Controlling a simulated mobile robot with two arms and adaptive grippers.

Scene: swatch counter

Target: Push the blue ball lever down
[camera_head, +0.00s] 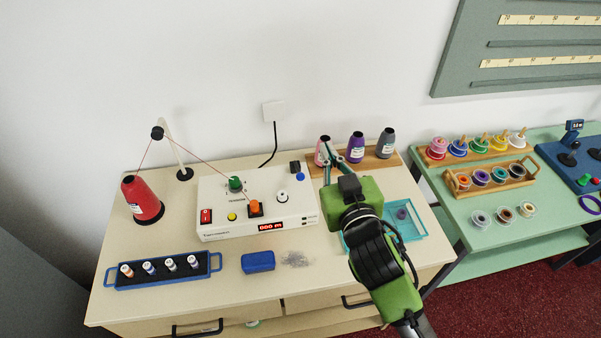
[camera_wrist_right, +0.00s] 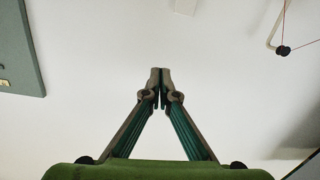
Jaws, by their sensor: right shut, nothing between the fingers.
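The blue ball lever (camera_head: 300,176) is at the back right of the white winder box (camera_head: 260,206), just below a small black part. Only its ball end shows clearly. My right gripper (camera_head: 326,146) is shut and empty, up and to the right of the blue ball and apart from it, in front of the pink cone in the picture. In the right wrist view its two fingertips (camera_wrist_right: 160,75) meet against the plain white wall. The blue ball is not in the wrist view. My left gripper is not in view.
Pink, purple (camera_head: 356,146) and grey (camera_head: 387,142) cones stand on a wooden board behind my right gripper. A turquoise tray (camera_head: 413,236) lies partly behind my right arm. A red cone (camera_head: 142,199) with a thread guide stands left.

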